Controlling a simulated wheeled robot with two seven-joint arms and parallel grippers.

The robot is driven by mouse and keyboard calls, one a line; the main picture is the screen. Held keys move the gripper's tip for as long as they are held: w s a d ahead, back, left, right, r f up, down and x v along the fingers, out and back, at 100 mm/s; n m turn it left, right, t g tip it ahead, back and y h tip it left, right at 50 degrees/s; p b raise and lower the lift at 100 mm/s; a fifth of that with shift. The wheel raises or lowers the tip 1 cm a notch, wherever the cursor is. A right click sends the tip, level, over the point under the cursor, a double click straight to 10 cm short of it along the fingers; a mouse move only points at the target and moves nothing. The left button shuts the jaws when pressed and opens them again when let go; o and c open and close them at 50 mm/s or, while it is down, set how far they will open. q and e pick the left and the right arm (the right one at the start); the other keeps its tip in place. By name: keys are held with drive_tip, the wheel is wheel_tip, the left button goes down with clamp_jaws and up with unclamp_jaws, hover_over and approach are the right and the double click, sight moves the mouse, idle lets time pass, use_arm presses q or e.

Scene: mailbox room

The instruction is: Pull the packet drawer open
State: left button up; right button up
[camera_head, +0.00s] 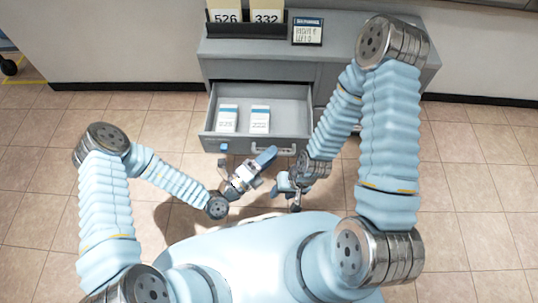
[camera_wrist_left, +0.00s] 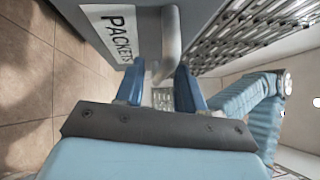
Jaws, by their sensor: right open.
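The packet drawer (camera_head: 207,118) is pulled out from the grey cabinet in the head view, showing its inside. Its front and "PACKETS" label (camera_wrist_left: 115,32) fill the upper left of the left wrist view. The grey bar handle (camera_wrist_left: 171,35) lies ahead of and partly between my left fingers. My left gripper (camera_head: 245,152) is at the drawer front by the handle, with its blue fingers spread apart; whether a finger touches the handle I cannot tell. My right gripper (camera_head: 288,190) is open and empty, in front of the drawer to the right.
Two white-and-blue packets, a left one (camera_head: 227,118) and a right one (camera_head: 260,119), lie in the drawer. A black holder with numbered cards (camera_head: 265,17) and a small sign (camera_head: 307,32) stand on the cabinet top (camera_head: 265,48). The tiled floor beside the cabinet is clear.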

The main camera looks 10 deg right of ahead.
use_arm(q)
drive_tip(key=v, duration=1.4)
use_arm(e)
drive_tip(key=shift+r, duration=0.25)
use_arm(q)
drive_tip(key=s+d+r+m+g+h+p, duration=0.1)
drive_tip(key=s+d+r+m+g+p, duration=0.15)
drive_tip(key=s+m+g, duration=0.6)
drive_tip(key=s+a+f+m+g+y+p, duration=0.1)
drive_tip(key=s+a+m+g+y, duration=0.2)
drive_tip(key=m, duration=0.5)
drive_tip(key=s+a+f+m+g+y+p, duration=0.15)
drive_tip(key=m+g+y, duration=0.25)
drive_tip(key=m, duration=0.4)
drive_tip(key=w+a+m+t+y+p, duration=0.3)
drive_tip(key=w+a+m+t+y, duration=0.4)
drive_tip(key=w+m, duration=0.4)
drive_tip(key=a+m, duration=0.1)
drive_tip(key=m, duration=0.2)
use_arm(e)
wheel_tip(320, 180, up, 7)
drive_tip(key=shift+s+a, duration=0.25)
drive_tip(key=shift+a, duration=0.2)
